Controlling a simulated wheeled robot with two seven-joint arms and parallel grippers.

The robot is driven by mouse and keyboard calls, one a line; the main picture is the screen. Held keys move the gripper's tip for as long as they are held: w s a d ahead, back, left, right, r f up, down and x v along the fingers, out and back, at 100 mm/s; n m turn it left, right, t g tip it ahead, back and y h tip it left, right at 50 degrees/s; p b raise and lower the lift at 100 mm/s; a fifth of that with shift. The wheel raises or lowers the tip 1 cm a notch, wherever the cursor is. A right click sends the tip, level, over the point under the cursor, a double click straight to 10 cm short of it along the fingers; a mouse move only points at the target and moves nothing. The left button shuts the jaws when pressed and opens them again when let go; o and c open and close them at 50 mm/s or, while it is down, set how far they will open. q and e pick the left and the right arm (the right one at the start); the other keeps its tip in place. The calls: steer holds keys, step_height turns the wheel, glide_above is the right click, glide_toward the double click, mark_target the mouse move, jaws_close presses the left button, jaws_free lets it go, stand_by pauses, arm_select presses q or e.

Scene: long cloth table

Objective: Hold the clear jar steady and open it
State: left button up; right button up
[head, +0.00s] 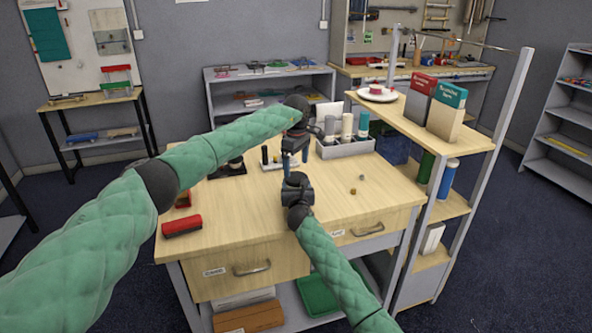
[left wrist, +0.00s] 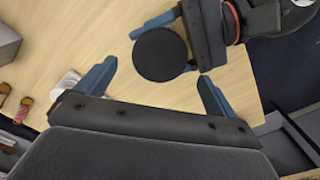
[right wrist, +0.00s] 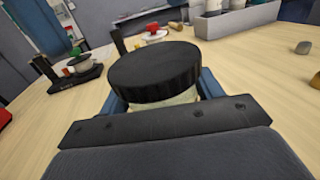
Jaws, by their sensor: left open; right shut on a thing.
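The clear jar (right wrist: 178,98) has a wide ribbed black lid (right wrist: 155,72), which is on top of it in the right wrist view. My right gripper (right wrist: 162,98) is shut on the jar's body below the lid. The lid shows from above as a black disc in the left wrist view (left wrist: 160,54). My left gripper (left wrist: 157,76) is open and empty above the jar, its blue fingertips apart at either side of the lid's near edge. In the head view my left gripper (head: 289,160) hangs just behind my right gripper (head: 297,181), and they mostly hide the jar.
A grey bin (head: 345,149) with several bottles stands at the table's back right. A red object (head: 182,226) lies at the front left. A shelf unit (head: 450,140) borders the right side. The front tabletop is mostly clear.

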mark_target(296, 177)
arm_select(q)
steer(key=shift+r+m, duration=1.6)
steer(key=shift+r, duration=0.05)
steer(key=shift+f, duration=3.95)
steer(key=c, duration=1)
steer(key=n, duration=0.3)
steer(key=shift+w, duration=0.1)
